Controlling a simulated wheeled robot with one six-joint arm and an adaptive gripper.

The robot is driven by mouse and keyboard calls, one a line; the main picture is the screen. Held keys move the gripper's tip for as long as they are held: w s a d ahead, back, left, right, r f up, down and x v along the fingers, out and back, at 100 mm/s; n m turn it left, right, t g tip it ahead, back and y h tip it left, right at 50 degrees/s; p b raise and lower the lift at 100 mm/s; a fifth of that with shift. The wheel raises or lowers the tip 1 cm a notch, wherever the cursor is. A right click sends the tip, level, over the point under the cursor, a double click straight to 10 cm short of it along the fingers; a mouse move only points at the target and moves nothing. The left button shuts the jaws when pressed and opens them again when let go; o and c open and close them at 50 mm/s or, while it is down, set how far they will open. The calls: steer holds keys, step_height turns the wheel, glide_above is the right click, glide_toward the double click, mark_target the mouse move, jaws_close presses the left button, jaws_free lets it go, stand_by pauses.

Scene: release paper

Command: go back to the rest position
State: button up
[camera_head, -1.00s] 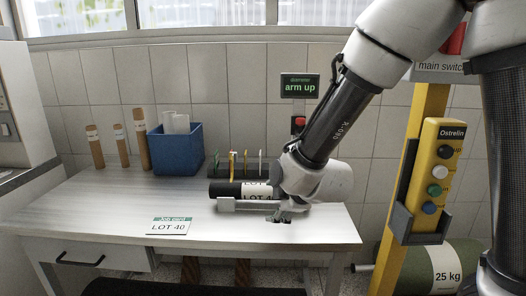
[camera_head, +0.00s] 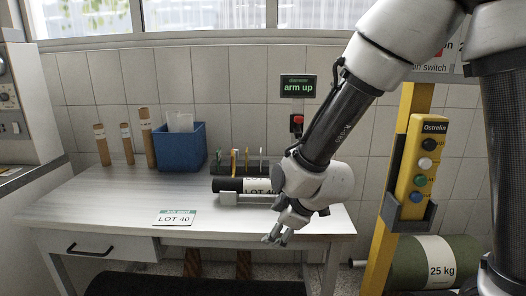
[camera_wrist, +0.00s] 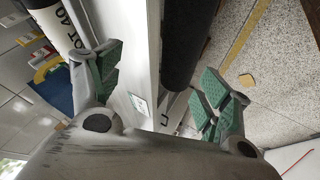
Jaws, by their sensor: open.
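My gripper (camera_head: 277,236) hangs at the front right edge of the white table (camera_head: 110,215), fingers pointing down. In the wrist view my gripper (camera_wrist: 162,90) is open and empty, its green finger pads wide apart. Behind it a black roll with a white LOT 40 label (camera_head: 257,186) lies on a grey holder on the table, partly hidden by my wrist. The roll also shows at the upper left of the wrist view (camera_wrist: 68,24), apart from the fingers. A wall sign (camera_head: 299,86) reads "arm up".
A blue bin (camera_head: 180,150), several cardboard tubes (camera_head: 148,140) and a LOT 40 job card (camera_head: 174,218) are on the table. A dark roll (camera_head: 190,286) lies below the table front.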

steer(key=s+d+r+m+g+h, duration=0.1)
steer(key=s+d+r+m+g, duration=0.1)
steer(key=s+d+m+g, duration=0.35)
steer(key=s+d+r+m+t+h, duration=0.1)
steer(key=s+d+r+m, duration=0.2)
steer(key=d, duration=0.6)
steer(key=s+d+r+m+t+h, duration=0.1)
steer(key=s+d+r+m, duration=0.3)
steer(key=d+r, duration=0.3)
steer(key=s+d+r+m+t+h, duration=0.1)
steer(key=s+d+r, duration=0.4)
steer(key=d, duration=0.6)
steer(key=shift+s+r+m+t, duration=0.2)
steer(key=shift+m+t, duration=0.25)
steer(key=shift+m, duration=0.7)
